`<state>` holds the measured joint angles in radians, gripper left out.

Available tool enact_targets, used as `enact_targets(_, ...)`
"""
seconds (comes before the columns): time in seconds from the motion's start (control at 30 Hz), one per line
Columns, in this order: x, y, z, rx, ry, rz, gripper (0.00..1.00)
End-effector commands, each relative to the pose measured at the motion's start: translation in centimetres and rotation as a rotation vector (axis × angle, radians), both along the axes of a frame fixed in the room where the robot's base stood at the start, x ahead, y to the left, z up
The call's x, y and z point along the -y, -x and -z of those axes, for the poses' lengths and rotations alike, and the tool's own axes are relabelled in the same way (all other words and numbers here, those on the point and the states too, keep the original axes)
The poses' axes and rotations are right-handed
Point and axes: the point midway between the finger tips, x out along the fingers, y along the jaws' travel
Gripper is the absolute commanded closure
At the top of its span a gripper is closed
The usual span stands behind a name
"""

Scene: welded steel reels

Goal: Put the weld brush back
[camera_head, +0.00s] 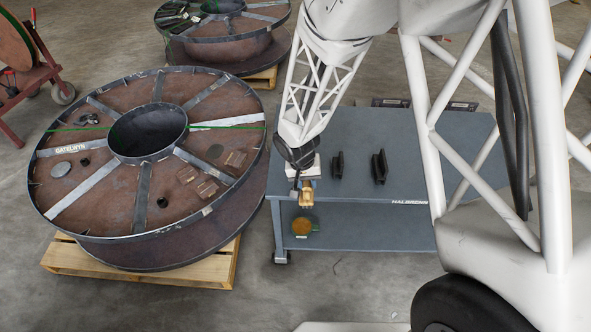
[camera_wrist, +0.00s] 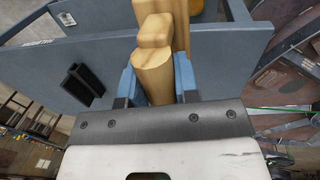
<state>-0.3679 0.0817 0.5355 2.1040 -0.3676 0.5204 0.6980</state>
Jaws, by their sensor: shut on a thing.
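The weld brush shows as a pale wooden body (camera_wrist: 153,68) in the wrist view, with more wood behind it. In the head view a small tan part of it (camera_head: 306,198) shows below my wrist. My gripper (camera_head: 303,188) is shut on this wood, with blue fingers on either side of it in the wrist view (camera_wrist: 155,84). The bristles are not clearly visible. My gripper is at the left end of the blue-grey cart (camera_head: 350,124). Two black upright holders (camera_head: 337,165) (camera_head: 380,167) stand on the cart top, right of my gripper; one also shows in the wrist view (camera_wrist: 83,84).
A round orange-brown thing (camera_head: 302,226) lies on the cart's lower shelf (camera_head: 365,235). A large steel reel (camera_head: 143,187) on a wooden pallet (camera_head: 190,262) stands close left of the cart. Another reel (camera_head: 228,50) is behind. The cart top around the holders is clear.

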Motion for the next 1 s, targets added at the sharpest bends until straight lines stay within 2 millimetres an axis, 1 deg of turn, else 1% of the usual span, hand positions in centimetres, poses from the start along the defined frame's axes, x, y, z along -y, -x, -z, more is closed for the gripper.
enact_targets(0.2, 0.6, 0.6, -0.2, 0.001, 0.000, -0.001, 1.00)
enact_targets(0.6, 0.5, 0.3, -0.1, 0.001, -0.001, -0.001, 1.00)
enact_targets(0.77, 0.2, -0.7, 0.0, 0.000, -0.001, -0.001, 1.00)
enact_targets(1.0, -0.7, -3.7, 0.3, 0.000, -0.001, -0.001, 1.00)
